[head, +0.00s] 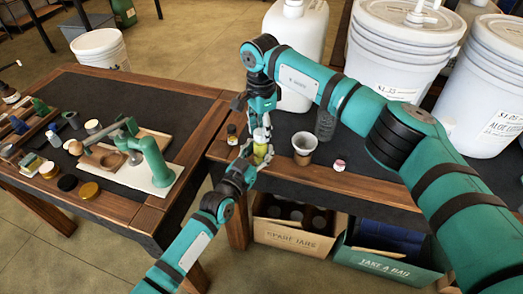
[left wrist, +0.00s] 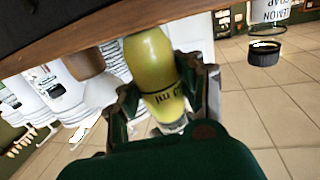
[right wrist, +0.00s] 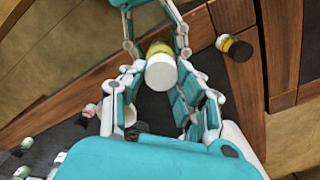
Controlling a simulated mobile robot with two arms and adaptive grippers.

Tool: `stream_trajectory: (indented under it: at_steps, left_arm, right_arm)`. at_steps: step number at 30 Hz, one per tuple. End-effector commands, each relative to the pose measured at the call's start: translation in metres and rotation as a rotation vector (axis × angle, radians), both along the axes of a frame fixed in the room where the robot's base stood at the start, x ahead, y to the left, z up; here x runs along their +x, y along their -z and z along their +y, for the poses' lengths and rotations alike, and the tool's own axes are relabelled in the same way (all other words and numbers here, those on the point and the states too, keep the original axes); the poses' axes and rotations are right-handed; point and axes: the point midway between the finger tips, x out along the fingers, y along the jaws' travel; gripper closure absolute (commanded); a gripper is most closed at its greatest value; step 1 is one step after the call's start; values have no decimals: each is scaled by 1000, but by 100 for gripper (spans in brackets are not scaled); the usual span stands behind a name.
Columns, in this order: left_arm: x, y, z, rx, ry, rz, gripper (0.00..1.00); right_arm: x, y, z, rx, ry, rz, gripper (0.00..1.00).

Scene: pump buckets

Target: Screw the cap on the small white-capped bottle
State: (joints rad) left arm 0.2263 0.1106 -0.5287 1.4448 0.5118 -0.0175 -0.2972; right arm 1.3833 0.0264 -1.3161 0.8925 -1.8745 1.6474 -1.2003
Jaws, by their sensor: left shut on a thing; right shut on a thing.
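In the left wrist view the bottle (left wrist: 153,72) fills the space between the fingers of the left gripper (left wrist: 165,110). The white cap (right wrist: 161,73) is at the bottle's top in the right wrist view. My right gripper (right wrist: 158,98) is shut on the cap from above; in the head view the right gripper (head: 262,128) hides much of it. Whether the threads are tight cannot be told.
A small dark-capped bottle (head: 232,135) stands just left. A large white jug (head: 297,40) and white buckets (head: 400,50) stand behind. Crates (head: 296,238) sit below.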

Motion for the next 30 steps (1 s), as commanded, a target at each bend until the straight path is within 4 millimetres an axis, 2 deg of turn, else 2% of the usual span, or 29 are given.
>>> stream_trajectory:
  at_steps: [5,24,28,30]
  left_arm:
    - [-1,1,-2,2,4,1,100]
    - [-2,1,-3,2,5,1,100]
    - [-2,1,-3,2,5,1,100]
    - [-2,1,-3,2,5,2,100]
  right_arm:
    - [1,-1,0,2,217,-8,100]
    - [-3,0,2,-2,1700,-21,100]
    - [-3,0,2,-3,1917,-23,100]
    - [-3,0,2,-3,1903,-23,100]
